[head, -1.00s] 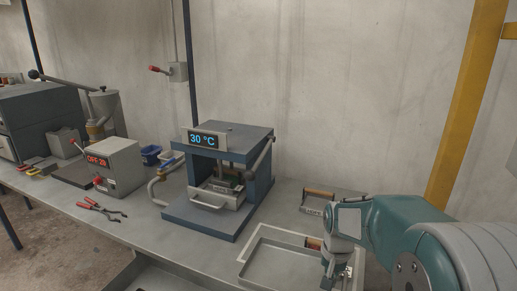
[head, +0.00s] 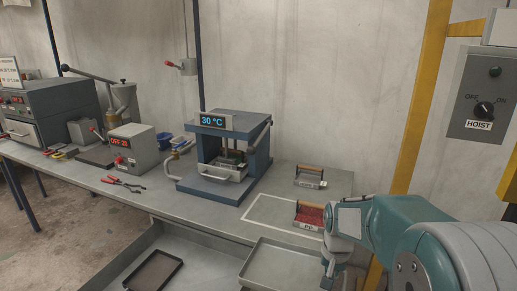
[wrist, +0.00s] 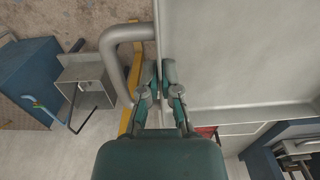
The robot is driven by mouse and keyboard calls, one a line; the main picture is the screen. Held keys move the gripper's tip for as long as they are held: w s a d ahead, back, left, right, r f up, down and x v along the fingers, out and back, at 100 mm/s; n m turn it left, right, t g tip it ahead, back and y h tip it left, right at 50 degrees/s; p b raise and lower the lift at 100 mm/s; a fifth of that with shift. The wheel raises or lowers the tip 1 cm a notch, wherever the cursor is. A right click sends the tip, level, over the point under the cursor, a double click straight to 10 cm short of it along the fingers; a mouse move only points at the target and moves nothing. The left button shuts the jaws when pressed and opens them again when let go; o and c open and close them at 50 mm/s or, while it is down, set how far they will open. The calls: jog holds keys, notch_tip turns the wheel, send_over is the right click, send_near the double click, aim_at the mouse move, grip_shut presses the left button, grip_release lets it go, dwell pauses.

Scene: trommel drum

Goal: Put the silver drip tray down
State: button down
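The silver drip tray (head: 283,268) is shallow, empty and rectangular. In the head view it is at the bottom centre, in front of the bench's near edge, looking roughly level. My gripper (head: 333,278) is at its right side, partly cut off by the frame's lower edge. In the wrist view the tray's grey floor (wrist: 235,50) fills the upper right, and a thick grey loop handle (wrist: 122,50) is left of the fingers. My gripper (wrist: 162,85) is shut on the tray's side; whether it holds wall or handle is unclear.
A white outline (head: 258,203) marks the bench (head: 205,215). A red-filled block with a wooden handle (head: 309,217) and a similar one (head: 310,177) stand there. A blue press (head: 229,155) is left. Below, a dark tray (head: 154,271) lies on a grey lower surface (head: 205,260).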

jog(key=shift+s+f, duration=0.3)
jog(key=shift+s, duration=0.05)
jog(key=w+a+f+n, duration=0.1)
jog(key=w+f+n, duration=0.1)
jog(key=f, duration=0.5)
jog(key=w+a+f+n, duration=0.1)
jog(key=w+f+n, duration=0.1)
jog(key=w+f, duration=0.2)
notch_tip(320, 180, down, 3)
jog(key=shift+a+f+n, duration=0.15)
jog(key=shift+a+n, duration=0.05)
jog(key=shift+n, duration=0.1)
